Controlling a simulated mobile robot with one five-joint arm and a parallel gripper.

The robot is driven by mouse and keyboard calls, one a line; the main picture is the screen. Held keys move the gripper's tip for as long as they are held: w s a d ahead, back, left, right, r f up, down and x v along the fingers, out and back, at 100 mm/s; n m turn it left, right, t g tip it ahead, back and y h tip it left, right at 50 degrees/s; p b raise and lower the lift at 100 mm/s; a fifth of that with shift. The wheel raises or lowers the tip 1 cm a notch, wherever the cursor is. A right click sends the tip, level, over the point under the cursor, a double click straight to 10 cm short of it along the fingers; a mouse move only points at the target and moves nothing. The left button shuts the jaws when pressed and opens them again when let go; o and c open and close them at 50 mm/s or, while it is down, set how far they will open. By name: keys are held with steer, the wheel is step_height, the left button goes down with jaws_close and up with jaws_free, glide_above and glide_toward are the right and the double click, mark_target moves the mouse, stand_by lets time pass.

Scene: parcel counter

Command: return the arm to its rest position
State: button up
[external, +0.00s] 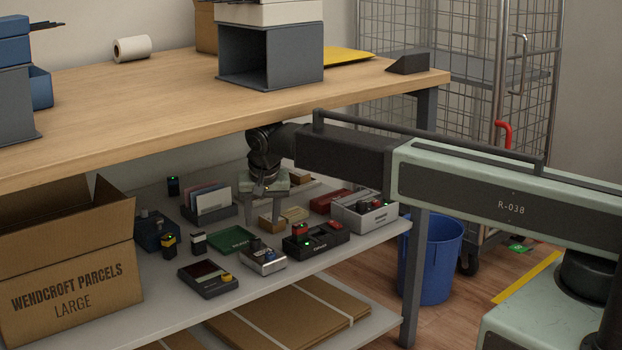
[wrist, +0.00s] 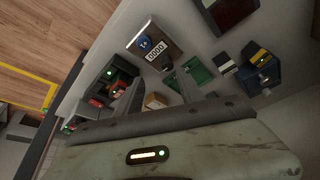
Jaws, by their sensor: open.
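My arm reaches from the right of the external view, in under the wooden table top. My gripper (external: 267,212) points down over the lower grey shelf (external: 330,258), its two fingers apart with nothing seen held between them. In the wrist view, the fingers of my gripper (wrist: 158,82) also stand apart, with shelf items beyond them. The small cardboard boxes (external: 294,214) show close to the right finger; I cannot tell whether they touch it.
The wooden table top (external: 130,105) lies above my gripper. A green tray (external: 231,240), a card holder (external: 210,213), a black charger dock (external: 316,240) and a grey case (external: 364,216) crowd around it. A large carton (external: 66,290) stands left, a blue bin (external: 430,262) right.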

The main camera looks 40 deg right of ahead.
steer(key=s+d+n+g+y, duration=0.1)
steer(key=s+d+n, duration=0.1)
steer(key=s+d, duration=0.35)
steer(key=s+d+n+g, duration=0.1)
steer(key=s+d+n, duration=0.1)
steer(key=s, duration=0.7)
steer(key=s+d+n+g+y, duration=0.15)
steer(key=s+d, duration=0.25)
steer(key=s, duration=0.4)
step_height(320, 180, up, 28)
steer(key=s+p, duration=0.1)
steer(key=p, duration=2.8)
step_height(320, 180, down, 48)
steer(key=b, duration=4.7)
steer(key=shift+n, duration=0.45)
steer(key=shift+g+h, duration=0.25)
